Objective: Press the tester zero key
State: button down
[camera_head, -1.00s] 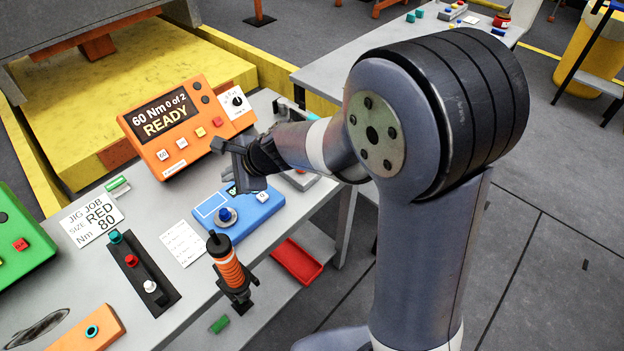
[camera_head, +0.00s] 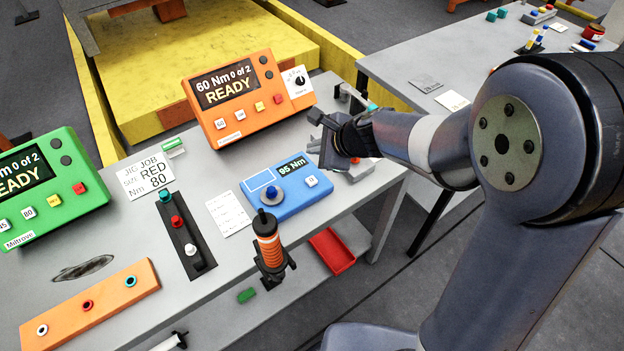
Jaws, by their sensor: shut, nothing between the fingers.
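The blue tester (camera_head: 290,205) lies on the grey bench. Its small screen (camera_head: 291,166) reads 95 Nm. A round dark-blue knob (camera_head: 270,194) sits on its left part. A small white key (camera_head: 312,181), with a mark too small to read surely, sits at its right end; I take it as the zero key. My gripper (camera_head: 326,142) is shut and empty, above and beyond the tester's right end in the picture. It looks apart from the white key, and the key is in plain view. The exact height of the fingers cannot be told.
An orange box (camera_head: 245,135) reading 60 Nm, 0 of 2, READY stands behind the tester. An orange-and-black tool (camera_head: 267,240) stands upright in front. A green box (camera_head: 60,205), a switch strip (camera_head: 185,235) and a paper sheet (camera_head: 229,215) lie left. A red tray (camera_head: 333,252) sits lower down.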

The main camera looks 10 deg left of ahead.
aim_at(315, 182)
jog(key=shift+f+b, duration=3.65)
jog(key=shift+f, duration=0.55)
jog(key=shift+f+b, duration=0.4)
jog(key=shift+b, duration=0.05)
jog(key=shift+f+b, duration=0.45)
jog(key=shift+b, duration=0.05)
jog(key=shift+r, duration=0.15)
jog(key=shift+r+p, duration=0.75)
jog(key=shift+p, duration=0.05)
notch_tip(315, 182, up, 5)
jog(key=p, duration=0.4)
jog(key=shift+p, duration=0.3)
